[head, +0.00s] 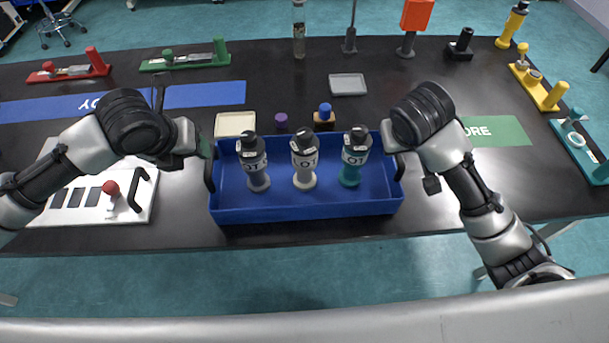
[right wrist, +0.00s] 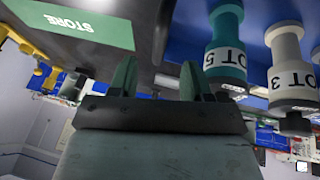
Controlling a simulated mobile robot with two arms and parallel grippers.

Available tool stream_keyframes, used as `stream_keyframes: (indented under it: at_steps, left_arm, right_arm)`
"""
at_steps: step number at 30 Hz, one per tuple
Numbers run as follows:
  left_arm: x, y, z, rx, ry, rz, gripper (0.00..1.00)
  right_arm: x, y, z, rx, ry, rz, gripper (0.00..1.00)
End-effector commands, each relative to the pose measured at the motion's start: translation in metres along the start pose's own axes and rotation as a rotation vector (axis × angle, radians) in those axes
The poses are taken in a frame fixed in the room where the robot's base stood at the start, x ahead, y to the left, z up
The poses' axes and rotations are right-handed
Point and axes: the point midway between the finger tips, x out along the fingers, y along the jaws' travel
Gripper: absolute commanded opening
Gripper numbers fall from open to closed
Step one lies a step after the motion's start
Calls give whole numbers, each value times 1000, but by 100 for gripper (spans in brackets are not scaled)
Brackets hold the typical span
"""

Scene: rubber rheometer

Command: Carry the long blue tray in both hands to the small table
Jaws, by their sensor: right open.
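The long blue tray (head: 305,211) sits on the black table near its front edge. Three bottles stand in it: a grey one (head: 256,172), a white-based one (head: 303,170) and a teal one (head: 352,165). My left gripper (head: 207,165) is at the tray's left end wall; its jaw opening is not clear. My right gripper (head: 397,165) is at the tray's right end wall. In the right wrist view its two fingers (right wrist: 157,80) are apart, with the blue tray and labelled bottles beyond at the right. Whether either gripper touches the tray cannot be told.
A white board (head: 90,219) with a red knob lies at the left. A beige tray (head: 235,124), a grey tray (head: 347,85) and small jars stand behind the blue tray. A green STORE mat (head: 497,131) is at the right. Blue-green floor (head: 330,270) shows in front.

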Motion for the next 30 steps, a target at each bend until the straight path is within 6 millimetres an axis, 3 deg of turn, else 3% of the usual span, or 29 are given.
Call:
stream_keyframes:
  at_steps: [9, 15, 28, 30]
  left_arm:
    - [59, 0, -1, -1, 4, 1, 48]
    - [82, 0, -1, -1, 2, 0, 48]
    - [90, 0, 0, 0, 0, 1, 48]
    - [90, 0, 0, 0, 0, 1, 38]
  right_arm:
    - [59, 0, 1, 0, -4, 3, 49]
    - [82, 0, 1, 0, -3, 2, 49]
    - [90, 0, 1, 0, -1, 1, 49]
    - [90, 0, 1, 0, -1, 1, 38]
